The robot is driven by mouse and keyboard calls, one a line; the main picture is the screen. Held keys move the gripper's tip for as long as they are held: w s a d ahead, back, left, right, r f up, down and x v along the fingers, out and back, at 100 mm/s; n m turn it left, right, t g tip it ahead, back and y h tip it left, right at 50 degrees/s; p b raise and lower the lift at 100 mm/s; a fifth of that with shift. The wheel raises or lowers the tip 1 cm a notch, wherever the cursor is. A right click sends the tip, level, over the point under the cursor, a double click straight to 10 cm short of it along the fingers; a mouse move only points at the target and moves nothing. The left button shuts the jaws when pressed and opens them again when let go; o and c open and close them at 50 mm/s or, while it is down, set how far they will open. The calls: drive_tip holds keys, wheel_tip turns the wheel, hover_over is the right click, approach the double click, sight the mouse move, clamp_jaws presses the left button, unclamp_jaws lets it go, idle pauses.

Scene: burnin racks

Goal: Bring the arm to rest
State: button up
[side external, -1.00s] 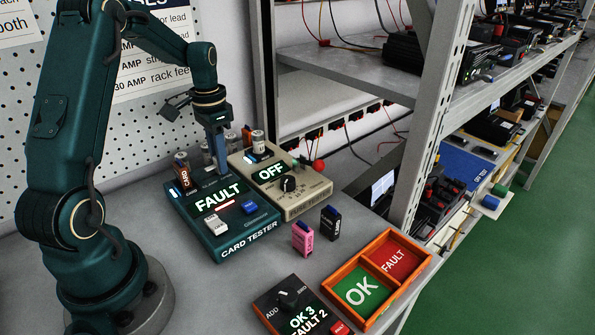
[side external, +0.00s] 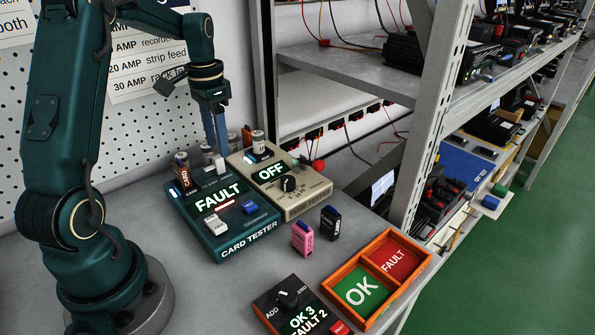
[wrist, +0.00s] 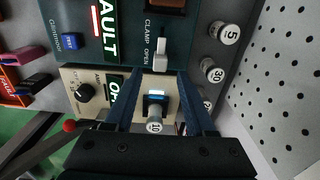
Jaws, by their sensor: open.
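My gripper (side external: 218,145) hangs over the back of the teal card tester (side external: 232,243), near its white clamp lever (side external: 219,165). In the wrist view, my gripper (wrist: 158,78) has its two blue fingers apart with nothing gripped. The fuse marked 10 (wrist: 154,125) shows between the fingers in that view, standing in the tan tester below. The card tester's display reads FAULT, and a brown card (side external: 183,172) stands in it. The wrist view shows the clamp lever (wrist: 160,54) beside the words CLAMP and OPEN.
The tan tester (side external: 305,193) reads OFF. Pink (side external: 302,239) and black (side external: 330,222) cards stand in front. An orange tray (side external: 398,303) has empty OK and FAULT compartments. A counter box (side external: 275,296) reads OK 3, FAULT 2. A shelf post (side external: 423,125) rises at right.

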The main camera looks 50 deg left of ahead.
drive_tip(key=shift+r, duration=0.3)
drive_tip(key=shift+w+d, duration=0.15)
drive_tip(key=shift+d, duration=0.05)
drive_tip(key=s+d+r+m+t+y, duration=0.1)
drive_tip(key=s+d+r+m+t, duration=0.15)
drive_tip(key=d+r, duration=0.85)
drive_tip(key=s+d+f+n+t+h, duration=0.1)
drive_tip(key=s+d+f+n+t, duration=0.1)
drive_tip(key=s+d+f, duration=0.3)
drive_tip(key=s+d+t, duration=0.1)
drive_tip(key=s+d, duration=0.3)
drive_tip(key=shift+f, duration=0.15)
